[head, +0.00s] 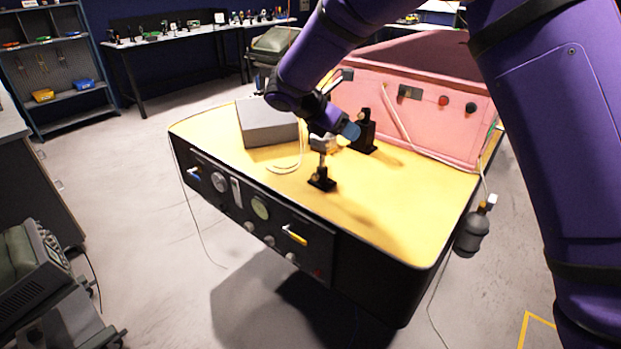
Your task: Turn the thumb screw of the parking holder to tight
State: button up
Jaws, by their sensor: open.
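Two small black holders stand on the yellow top of the bench. The front one (322,179) has a square foot and a short post. The taller one (364,136) stands behind it to the right. I cannot tell which is the parking holder, and no thumb screw can be made out. My purple arm reaches down from the upper right. My gripper (325,143) is at the top of the front holder, left of the taller one. It is open, but its fingers are small and partly hidden. I cannot tell whether it touches the holder.
A grey box (268,122) sits on the yellow bench top (390,215), with a pale cable beside it. A pink panel (425,105) with knobs rises along the back. A dark bottle (472,232) hangs at the right edge. The front right of the top is clear.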

jog(key=w+a+f+n+t+h, duration=0.25)
jog(key=a+f+n, duration=0.25)
jog(key=a+f, duration=0.4)
jog(key=n+t, duration=0.3)
jog(key=n, duration=0.1)
send_near(313, 177)
jog(key=x, duration=0.9)
jog(key=shift+g+y, duration=0.25)
jog(key=c, duration=0.9)
